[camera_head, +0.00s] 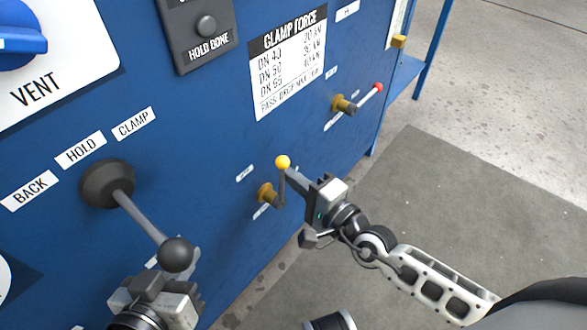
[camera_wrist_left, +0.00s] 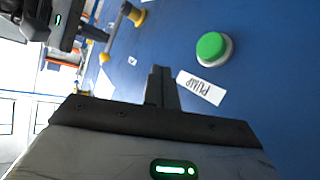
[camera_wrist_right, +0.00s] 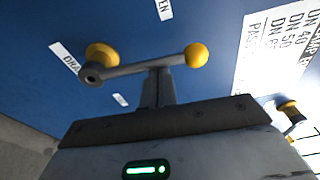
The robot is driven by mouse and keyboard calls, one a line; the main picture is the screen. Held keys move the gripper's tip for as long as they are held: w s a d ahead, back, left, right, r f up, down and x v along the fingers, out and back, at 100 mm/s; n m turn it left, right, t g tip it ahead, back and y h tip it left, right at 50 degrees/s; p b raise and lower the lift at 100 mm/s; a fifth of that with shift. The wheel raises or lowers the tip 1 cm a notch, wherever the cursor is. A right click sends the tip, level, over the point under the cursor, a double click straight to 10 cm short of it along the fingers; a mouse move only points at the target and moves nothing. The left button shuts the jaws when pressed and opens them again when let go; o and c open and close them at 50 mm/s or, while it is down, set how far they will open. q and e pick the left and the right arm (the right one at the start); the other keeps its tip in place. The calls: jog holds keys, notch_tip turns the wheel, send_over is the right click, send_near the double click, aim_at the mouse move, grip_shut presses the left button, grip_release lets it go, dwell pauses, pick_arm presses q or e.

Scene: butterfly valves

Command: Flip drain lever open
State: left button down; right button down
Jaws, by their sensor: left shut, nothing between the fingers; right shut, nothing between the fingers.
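The drain lever (camera_head: 281,184) has a grey arm and a yellow ball end, on a brass hub low on the blue panel. Its arm points up in the head view. In the right wrist view the lever (camera_wrist_right: 140,68) runs across, just past my fingertips, beside a label partly reading "DRA". My right gripper (camera_head: 289,172) is shut and empty, its tips at the lever arm near the ball; I cannot tell if they touch. My left gripper (camera_head: 188,262) is shut and empty, partly behind the black ball of the large clamp lever. In the left wrist view its fingertips (camera_wrist_left: 162,74) are near the panel.
The large clamp lever (camera_head: 140,215) sticks out at left, under BACK, HOLD and CLAMP labels. A red-ball lever (camera_head: 358,99) is higher right. A green button (camera_wrist_left: 213,47) labelled PUMP shows in the left wrist view. Open floor (camera_head: 470,190) lies to the right.

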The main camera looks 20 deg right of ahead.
pick_arm(q)
jog(key=shift+w+a, duration=0.25)
jog(key=shift+w, duration=0.2)
pick_arm(e)
jog(key=shift+s+a, duration=0.25)
jog(key=shift+a, duration=0.05)
pick_arm(q)
jog(key=shift+s, duration=0.1)
jog(key=shift+f, duration=0.1)
pick_arm(e)
jog(key=shift+s, duration=0.1)
